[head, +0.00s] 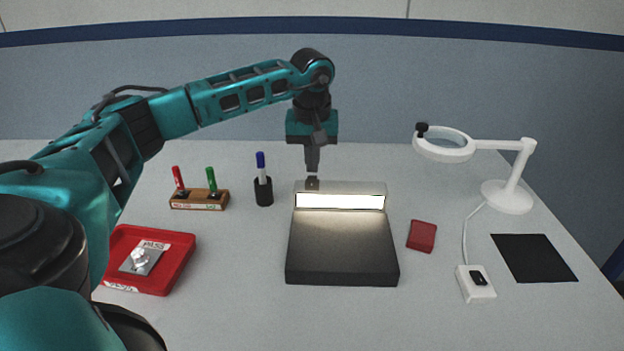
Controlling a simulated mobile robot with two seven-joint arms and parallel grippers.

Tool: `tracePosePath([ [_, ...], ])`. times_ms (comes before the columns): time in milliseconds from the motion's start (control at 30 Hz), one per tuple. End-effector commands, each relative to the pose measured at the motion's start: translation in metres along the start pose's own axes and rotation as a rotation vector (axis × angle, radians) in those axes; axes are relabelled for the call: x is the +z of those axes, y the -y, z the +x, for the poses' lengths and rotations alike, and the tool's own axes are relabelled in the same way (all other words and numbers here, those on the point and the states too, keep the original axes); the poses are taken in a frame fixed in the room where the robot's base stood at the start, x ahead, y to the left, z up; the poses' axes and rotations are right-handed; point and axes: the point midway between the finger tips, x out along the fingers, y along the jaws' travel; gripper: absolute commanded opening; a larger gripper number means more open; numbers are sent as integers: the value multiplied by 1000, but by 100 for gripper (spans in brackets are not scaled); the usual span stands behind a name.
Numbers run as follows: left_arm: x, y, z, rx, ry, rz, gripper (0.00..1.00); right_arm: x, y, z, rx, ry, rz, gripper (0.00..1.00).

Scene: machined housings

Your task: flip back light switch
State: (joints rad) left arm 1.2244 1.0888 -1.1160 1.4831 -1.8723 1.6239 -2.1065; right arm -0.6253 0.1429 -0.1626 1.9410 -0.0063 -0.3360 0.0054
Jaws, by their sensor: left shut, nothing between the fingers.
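A dark box-shaped light unit (342,255) stands in the middle of the table, with a bright lit strip (340,202) along its back part. My left gripper (312,178) points straight down at the back left of the light unit, its fingers shut and empty. The fingertips are at or just above a small brown part on the unit's back top edge; I cannot tell whether they touch it. The back light's switch is not clearly visible, and the fingertips may cover it. My right gripper is not in view.
A red tray (180,262) holding a metal part is at the left. A marker rack (199,200) and a pen cup (263,192) stand behind it. A red block (422,236), magnifier lamp (508,196), white switch box (475,284) and black mat (534,257) are at the right.

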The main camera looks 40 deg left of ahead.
Motion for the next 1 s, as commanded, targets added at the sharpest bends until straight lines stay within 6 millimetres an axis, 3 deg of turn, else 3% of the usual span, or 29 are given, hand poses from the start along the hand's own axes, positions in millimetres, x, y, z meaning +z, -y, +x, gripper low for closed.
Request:
tracePosePath([
  [1000,1,0,8,-1,0,0,0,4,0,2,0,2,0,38],
])
